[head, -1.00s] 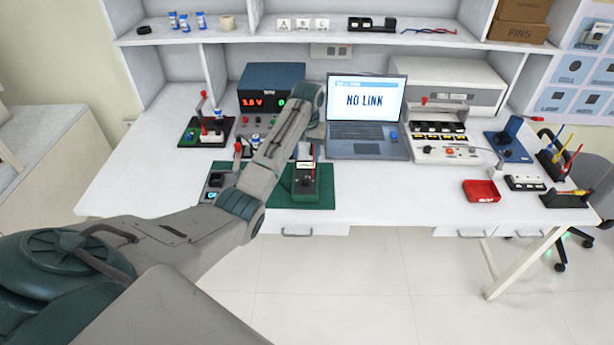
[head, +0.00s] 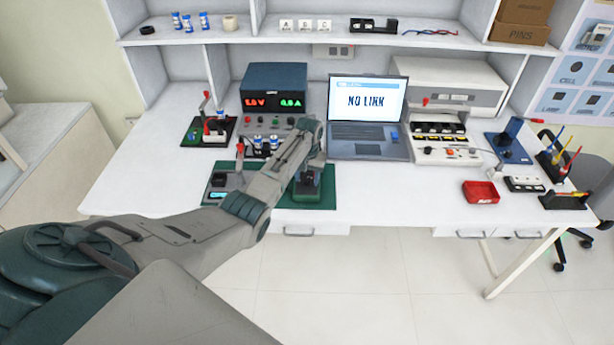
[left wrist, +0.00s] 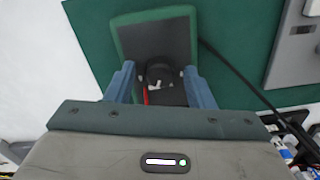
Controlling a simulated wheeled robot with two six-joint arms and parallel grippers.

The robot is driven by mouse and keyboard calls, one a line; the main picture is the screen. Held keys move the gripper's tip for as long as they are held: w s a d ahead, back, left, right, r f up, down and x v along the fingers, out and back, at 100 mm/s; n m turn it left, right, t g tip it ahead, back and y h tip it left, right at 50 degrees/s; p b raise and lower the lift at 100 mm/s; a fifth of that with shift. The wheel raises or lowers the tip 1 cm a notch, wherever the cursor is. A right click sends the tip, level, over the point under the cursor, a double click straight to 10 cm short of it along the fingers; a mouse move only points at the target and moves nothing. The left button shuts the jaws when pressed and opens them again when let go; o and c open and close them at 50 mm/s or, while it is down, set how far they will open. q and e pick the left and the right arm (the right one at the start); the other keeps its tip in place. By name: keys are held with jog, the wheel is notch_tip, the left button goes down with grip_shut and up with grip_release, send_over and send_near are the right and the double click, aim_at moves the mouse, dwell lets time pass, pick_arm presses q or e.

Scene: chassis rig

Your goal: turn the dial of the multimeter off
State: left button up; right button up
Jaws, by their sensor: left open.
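The multimeter (left wrist: 126,38) lies on a green mat (left wrist: 75,20). In the left wrist view it has a green rim, a dark face and a round black dial (left wrist: 160,75) with a light mark. My left gripper (left wrist: 162,85) is open, with one blue finger on each side of the dial. I cannot tell whether the fingers touch it. In the head view my left arm covers most of the multimeter (head: 306,187), and the left gripper is hard to make out over it. My right gripper is not in view.
A laptop (head: 368,140) reading "NO LINK" stands right of the arm. A power supply (head: 272,80) with lit digits stands behind. A red tray (head: 480,191) lies at right, with free table before the laptop.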

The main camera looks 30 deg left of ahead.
pick_arm(q)
jog(key=c, duration=1)
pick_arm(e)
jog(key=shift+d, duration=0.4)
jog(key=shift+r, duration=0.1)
